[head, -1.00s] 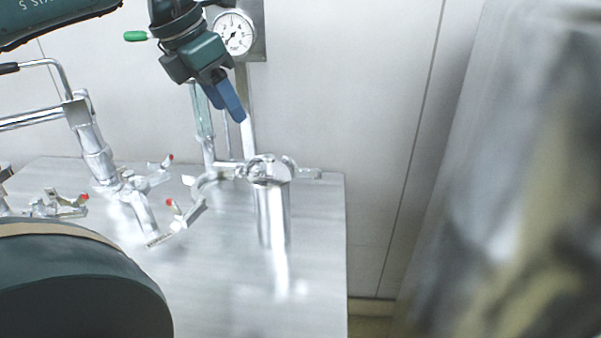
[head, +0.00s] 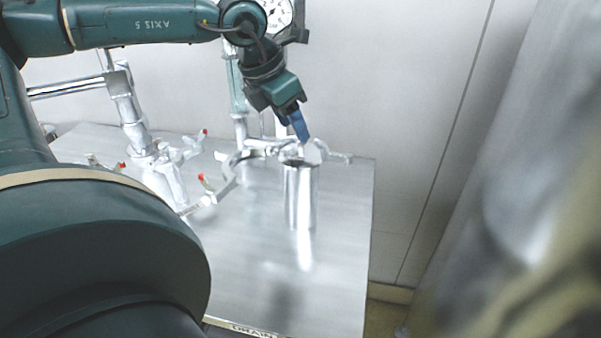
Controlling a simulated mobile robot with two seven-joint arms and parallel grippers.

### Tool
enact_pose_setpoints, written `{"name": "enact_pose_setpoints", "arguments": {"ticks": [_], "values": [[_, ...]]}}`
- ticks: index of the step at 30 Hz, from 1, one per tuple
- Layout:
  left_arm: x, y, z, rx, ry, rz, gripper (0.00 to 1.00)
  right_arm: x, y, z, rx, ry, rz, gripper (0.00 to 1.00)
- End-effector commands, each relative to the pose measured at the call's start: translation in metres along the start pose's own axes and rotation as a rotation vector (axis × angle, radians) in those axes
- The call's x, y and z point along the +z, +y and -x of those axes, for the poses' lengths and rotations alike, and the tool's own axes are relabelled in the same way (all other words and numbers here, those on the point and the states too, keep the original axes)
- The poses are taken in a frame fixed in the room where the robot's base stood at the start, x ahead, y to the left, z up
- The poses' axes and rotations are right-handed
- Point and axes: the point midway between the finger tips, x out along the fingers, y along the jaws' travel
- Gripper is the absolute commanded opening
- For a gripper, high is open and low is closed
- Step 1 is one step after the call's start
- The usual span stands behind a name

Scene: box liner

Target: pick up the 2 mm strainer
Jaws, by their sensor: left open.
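The strainer is a shiny metal cylinder (head: 300,197) in the head view, standing upright on the metal table to the right of the middle. Its mesh size cannot be read. My left gripper (head: 306,139) has blue fingers and hangs down at the cylinder's top rim. It is open, though its fingers overlap in this view. Whether a fingertip touches the rim cannot be told. My right gripper is not in view.
The metal table (head: 260,285) is clear in front of the cylinder. Metal piping with red-tipped clamps (head: 160,165) stands at left. An open ring clamp (head: 232,178) lies close left of the cylinder. A pressure gauge (head: 279,12) is behind. A blurred surface fills the right.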

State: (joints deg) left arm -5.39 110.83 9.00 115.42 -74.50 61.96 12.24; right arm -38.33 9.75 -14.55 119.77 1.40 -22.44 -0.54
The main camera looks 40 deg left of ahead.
Motion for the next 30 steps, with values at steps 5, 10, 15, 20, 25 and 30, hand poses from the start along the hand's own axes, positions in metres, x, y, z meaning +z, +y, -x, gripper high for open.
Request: {"name": "enact_pose_setpoints", "arguments": {"ticks": [5,10,15,20,25,30], "values": [[0.001,0.001,-0.021,0.000,0.005,0.000,0.48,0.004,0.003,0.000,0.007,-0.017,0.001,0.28],[0.001,0.001,-0.029,0.001,0.000,-0.001,0.48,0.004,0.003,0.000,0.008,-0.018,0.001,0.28],[0.002,0.001,-0.029,0.001,-0.001,-0.001,0.48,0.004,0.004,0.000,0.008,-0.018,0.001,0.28],[0.002,0.001,-0.029,0.001,-0.001,0.000,0.39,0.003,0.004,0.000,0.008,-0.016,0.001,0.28],[0.001,0.001,-0.029,0.000,-0.001,0.000,0.25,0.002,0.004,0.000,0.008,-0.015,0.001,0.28],[0.001,0.001,-0.029,0.000,-0.001,0.000,0.11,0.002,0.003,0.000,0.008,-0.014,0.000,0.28]]}}
